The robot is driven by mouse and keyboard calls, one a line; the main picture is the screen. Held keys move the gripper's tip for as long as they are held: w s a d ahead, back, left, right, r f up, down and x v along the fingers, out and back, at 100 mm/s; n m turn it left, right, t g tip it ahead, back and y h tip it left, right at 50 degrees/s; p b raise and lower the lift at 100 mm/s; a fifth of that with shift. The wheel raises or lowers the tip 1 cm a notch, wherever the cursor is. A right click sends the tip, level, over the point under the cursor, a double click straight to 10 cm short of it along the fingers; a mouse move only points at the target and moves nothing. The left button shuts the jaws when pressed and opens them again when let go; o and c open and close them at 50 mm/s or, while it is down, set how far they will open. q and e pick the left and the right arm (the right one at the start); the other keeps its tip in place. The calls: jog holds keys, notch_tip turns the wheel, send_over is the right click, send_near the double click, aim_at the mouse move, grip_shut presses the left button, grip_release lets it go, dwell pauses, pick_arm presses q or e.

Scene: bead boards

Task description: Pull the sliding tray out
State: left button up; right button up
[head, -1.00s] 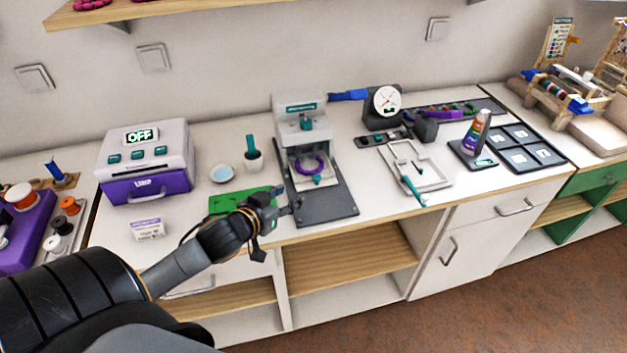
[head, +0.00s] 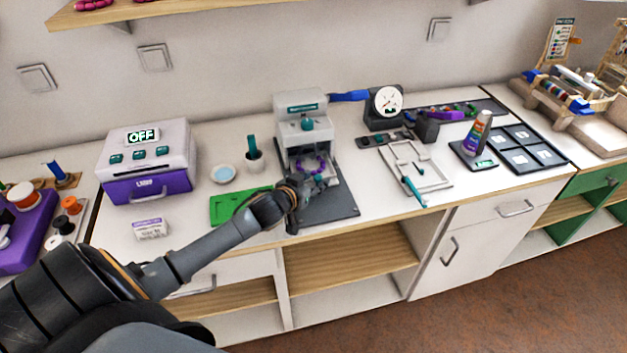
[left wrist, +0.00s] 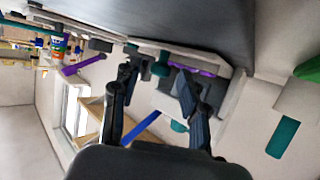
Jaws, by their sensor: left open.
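The press-like machine (head: 304,133) is white with a teal knob and stands on a dark grey base plate (head: 335,207). Its sliding tray (head: 333,172) is low at the front, with a purple ring (head: 317,162) on it. My left gripper (head: 293,195) is at the front left of the machine, over the base plate, and hides part of it. In the left wrist view the gripper (left wrist: 156,82) is open, its two dark fingers apart. A teal knob (left wrist: 160,66) shows between and beyond the fingertips. I cannot tell whether anything touches. My right gripper is not seen.
The purple and white OFF box (head: 148,165) stands further left. A white frame (head: 417,167) with a teal tool lies to the right. The counter's front edge is close.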

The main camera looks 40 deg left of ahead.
pick_arm(q)
grip_shut()
jog(key=shift+s+d, duration=0.1)
jog(key=s+d+p, duration=0.2)
jog(key=s+d, duration=0.1)
jog(key=d, duration=0.1)
jog(key=s+d+p, duration=0.2)
jog(key=s+d, duration=0.2)
jog(key=shift+d, duration=0.15)
jog(key=shift+s+d+f, duration=0.1)
